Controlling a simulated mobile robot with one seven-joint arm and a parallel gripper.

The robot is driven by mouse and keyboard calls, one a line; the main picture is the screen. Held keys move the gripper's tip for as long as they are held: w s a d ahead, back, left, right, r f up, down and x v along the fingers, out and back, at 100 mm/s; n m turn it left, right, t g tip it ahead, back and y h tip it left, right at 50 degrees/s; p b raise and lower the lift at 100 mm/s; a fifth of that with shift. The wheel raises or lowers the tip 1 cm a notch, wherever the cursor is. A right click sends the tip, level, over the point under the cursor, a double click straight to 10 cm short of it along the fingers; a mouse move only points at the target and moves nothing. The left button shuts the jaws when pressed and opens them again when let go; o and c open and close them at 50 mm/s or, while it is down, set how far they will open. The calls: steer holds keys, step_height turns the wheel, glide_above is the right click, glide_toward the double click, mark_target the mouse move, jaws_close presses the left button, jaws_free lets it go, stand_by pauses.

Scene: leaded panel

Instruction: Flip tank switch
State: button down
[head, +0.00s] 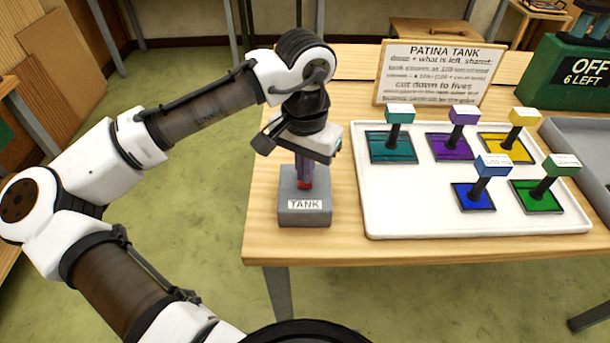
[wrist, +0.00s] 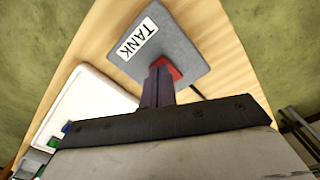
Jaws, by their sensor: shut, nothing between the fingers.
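The tank switch is a grey box (head: 290,213) labelled TANK, standing near the left front of the wooden table. It also shows in the wrist view (wrist: 185,35). A red part (wrist: 170,67) sits on its top, partly hidden by my fingers; a little red also shows in the head view (head: 305,186). My gripper (head: 304,178) points down right over the box, its fingers shut and empty. The fingertips (wrist: 158,78) are at the red part; I cannot tell whether they touch it. Which way the switch is set is hidden.
A white tray (head: 375,222) to the right holds several colored squares with labelled upright handles. A PATINA TANK sign (head: 438,72) stands behind it. A green box (head: 575,72) at the far right reads OFF, 6 LEFT. Bare table lies in front of the tray.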

steer(key=shift+f+b, duration=0.3)
steer(key=shift+f, duration=0.25)
steer(key=shift+r, duration=0.2)
step_height(320, 180, up, 7)
steer(key=p, duration=0.7)
steer(key=shift+f, duration=0.1)
stand_by(0.4)
